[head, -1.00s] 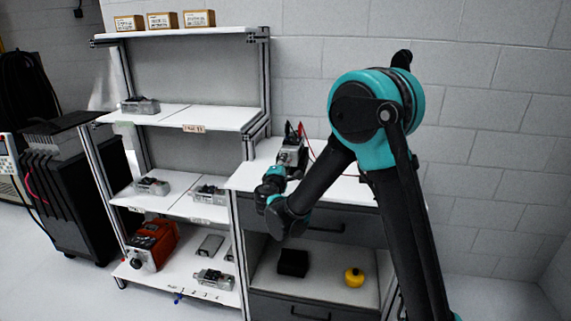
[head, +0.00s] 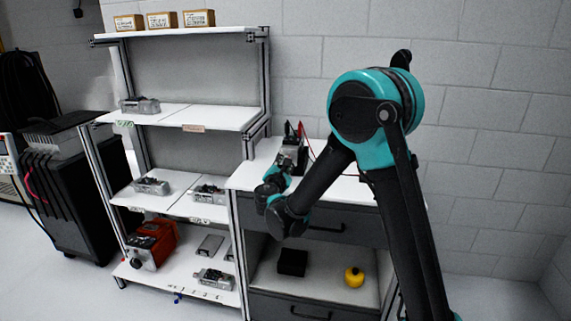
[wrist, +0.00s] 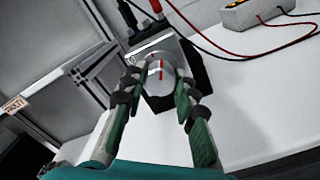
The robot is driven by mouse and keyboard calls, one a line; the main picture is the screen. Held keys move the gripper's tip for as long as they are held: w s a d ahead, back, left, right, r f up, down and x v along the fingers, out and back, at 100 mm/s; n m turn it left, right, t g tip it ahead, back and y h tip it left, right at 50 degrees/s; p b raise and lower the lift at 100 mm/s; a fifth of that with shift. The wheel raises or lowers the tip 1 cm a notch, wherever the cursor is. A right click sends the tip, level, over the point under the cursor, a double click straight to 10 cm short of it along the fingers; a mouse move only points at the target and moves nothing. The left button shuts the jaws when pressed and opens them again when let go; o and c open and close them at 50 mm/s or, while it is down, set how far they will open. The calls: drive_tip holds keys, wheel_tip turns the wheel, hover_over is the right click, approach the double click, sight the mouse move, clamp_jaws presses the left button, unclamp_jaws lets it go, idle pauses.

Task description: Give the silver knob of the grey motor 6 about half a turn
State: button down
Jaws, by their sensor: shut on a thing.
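The grey motor (head: 292,158) stands on the white bench top, with cables at its back. In the wrist view the motor (wrist: 187,50) faces me, and its round silver knob (wrist: 160,76) carries a red mark pointing nearly straight up in the picture. My gripper (wrist: 162,74) has one finger on each side of the knob and is shut on it. In the head view my gripper (head: 284,176) is at the motor's front, and the knob is hidden there. I cannot read a number on the motor.
A grey box with red and black leads (wrist: 257,12) lies right of the motor, its leads running toward it. A shelf rack (head: 200,116) with several similar motors stands to the left. The bench top (wrist: 255,95) right of the motor is mostly bare.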

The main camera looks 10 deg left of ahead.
idle(0.3)
drive_tip(key=c, duration=1.2)
unclamp_jaws()
drive_tip(key=shift+o, duration=0.2)
drive_tip(key=shift+n, duration=0.3)
drive_tip(key=shift+s, duration=0.1)
drive_tip(key=s, duration=1.2)
